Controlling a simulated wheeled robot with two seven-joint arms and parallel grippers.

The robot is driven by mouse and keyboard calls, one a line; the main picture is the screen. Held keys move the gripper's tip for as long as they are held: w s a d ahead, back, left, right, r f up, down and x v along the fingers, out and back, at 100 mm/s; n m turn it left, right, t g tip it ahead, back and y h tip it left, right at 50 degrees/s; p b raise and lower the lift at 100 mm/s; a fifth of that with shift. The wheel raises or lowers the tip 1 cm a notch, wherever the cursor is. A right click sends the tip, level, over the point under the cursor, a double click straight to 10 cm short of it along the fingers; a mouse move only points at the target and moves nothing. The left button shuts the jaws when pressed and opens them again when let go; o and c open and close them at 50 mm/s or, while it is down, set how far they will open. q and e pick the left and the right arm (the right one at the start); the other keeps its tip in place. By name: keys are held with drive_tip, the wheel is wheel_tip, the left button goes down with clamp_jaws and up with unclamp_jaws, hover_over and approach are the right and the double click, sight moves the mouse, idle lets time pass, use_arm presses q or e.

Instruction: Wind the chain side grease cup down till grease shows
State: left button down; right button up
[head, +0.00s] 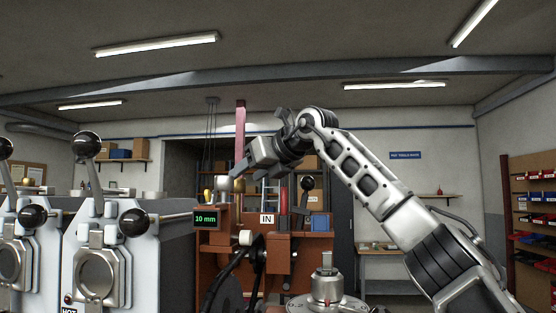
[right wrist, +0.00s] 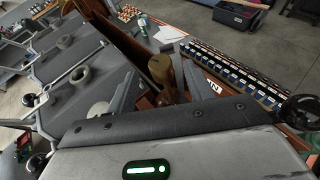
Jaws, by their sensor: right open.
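My right gripper (head: 254,175) reaches in from the right, above the orange-brown machine (head: 285,245), with its fingers pointing down and left. In the right wrist view my right gripper (right wrist: 158,92) is open. A rounded brass cap on a brown stem, looking like a grease cup (right wrist: 160,68), stands between and beyond the two fingers. I see no finger clearly touching it. In the head view small brass and pale fittings (head: 224,183) sit on top of the machine beside the fingers. I cannot tell which is the chain side cup. No grease can be made out. My left gripper is out of view.
The machine has a green "10 mm" display (head: 206,218), an "IN" label (head: 267,219) and dark wheels in front. Grey roaster units (head: 97,270) with black ball levers stand at the left. A round metal fitting (head: 327,286) stands in front. Bin shelves (head: 532,205) are far right.

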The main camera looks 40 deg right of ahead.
use_arm(q)
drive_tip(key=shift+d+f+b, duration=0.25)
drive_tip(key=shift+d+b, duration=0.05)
drive_tip(key=shift+b, duration=0.55)
use_arm(e)
drive_tip(key=v, duration=1.1)
drive_tip(key=shift+s, duration=0.2)
drive_tip(key=n+g+y+p, duration=0.1)
drive_tip(key=n+y+p, duration=0.3)
drive_tip(key=y, duration=0.1)
approach(238, 180)
drive_tip(key=shift+g, duration=0.3)
drive_tip(key=x, duration=0.3)
drive_tip(key=d+p+x, duration=0.1)
drive_tip(key=x, duration=0.2)
drive_tip(key=w+x, duration=0.1)
drive_tip(key=x, duration=0.2)
drive_tip(key=shift+w+r, duration=0.25)
drive_tip(key=shift+w, duration=0.05)
drive_tip(key=shift+w+a+f, duration=0.2)
drive_tip(key=shift+w+a, duration=0.05)
drive_tip(key=shift+w, duration=0.15)
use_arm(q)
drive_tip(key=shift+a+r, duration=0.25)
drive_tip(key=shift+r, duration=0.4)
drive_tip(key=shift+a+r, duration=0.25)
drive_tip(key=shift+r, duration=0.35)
